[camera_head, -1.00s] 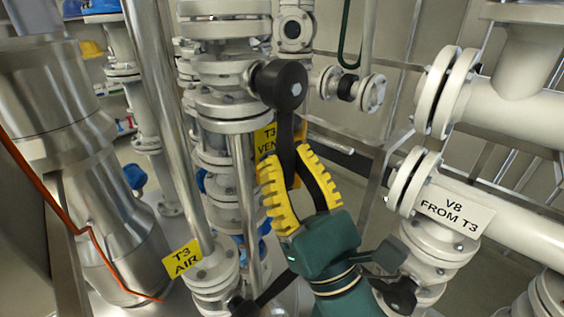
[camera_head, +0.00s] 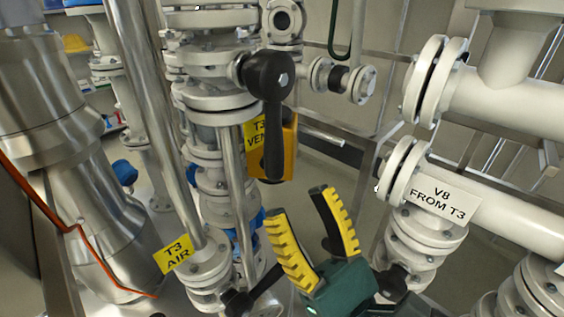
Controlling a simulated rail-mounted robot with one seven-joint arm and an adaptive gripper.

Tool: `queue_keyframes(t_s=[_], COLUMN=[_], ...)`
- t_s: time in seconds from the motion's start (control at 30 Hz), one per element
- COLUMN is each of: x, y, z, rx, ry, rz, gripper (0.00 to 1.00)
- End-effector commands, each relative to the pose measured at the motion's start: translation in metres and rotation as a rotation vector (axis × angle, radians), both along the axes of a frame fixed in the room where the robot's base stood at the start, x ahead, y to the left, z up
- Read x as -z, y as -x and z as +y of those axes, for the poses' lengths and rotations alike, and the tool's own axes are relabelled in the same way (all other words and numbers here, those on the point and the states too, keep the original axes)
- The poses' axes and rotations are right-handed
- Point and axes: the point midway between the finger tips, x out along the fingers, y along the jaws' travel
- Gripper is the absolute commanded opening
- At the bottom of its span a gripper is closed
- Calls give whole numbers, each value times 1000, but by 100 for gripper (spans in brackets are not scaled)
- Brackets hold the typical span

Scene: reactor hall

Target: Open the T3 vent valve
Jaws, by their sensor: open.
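The T3 vent valve has a black lever handle (camera_head: 272,125) that hangs straight down from its round hub. A yellow T3 vent label (camera_head: 254,134), partly hidden by the handle, sits just behind it. My gripper (camera_head: 296,203), green with yellow ribbed fingers, is open and empty. It is below and slightly right of the handle's lower end, apart from it in the picture. Its fingers point up toward the handle.
A yellow T3 air label (camera_head: 174,254) marks a pipe at lower left, with another black lever (camera_head: 254,290) near its base. The V8 from T3 pipe (camera_head: 490,215) and flanges stand right. A yellow box-like thing (camera_head: 289,150) is behind the handle. Steel pipes crowd the left.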

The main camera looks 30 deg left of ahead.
Motion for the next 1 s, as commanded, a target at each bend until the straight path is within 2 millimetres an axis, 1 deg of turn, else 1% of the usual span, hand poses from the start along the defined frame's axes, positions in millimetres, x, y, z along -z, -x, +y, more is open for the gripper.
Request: queue_keyframes(t_s=[0.03,0.1,0.23,0.37,0.8,0.87,0.97,1.0], x=[9,19,30,32,32,19,-24,-50], y=[3,7,11,13,13,13,13,17], z=[-9,-18,-27,-30,-30,-29,-27,-26], rx=[4,3,2,1,0,-1,-6,-9], ry=[1,0,1,0,0,0,1,1], rz=[3,3,1,-1,0,-2,-14,-32], gripper=[51,51,51,51,51,51,51,51])
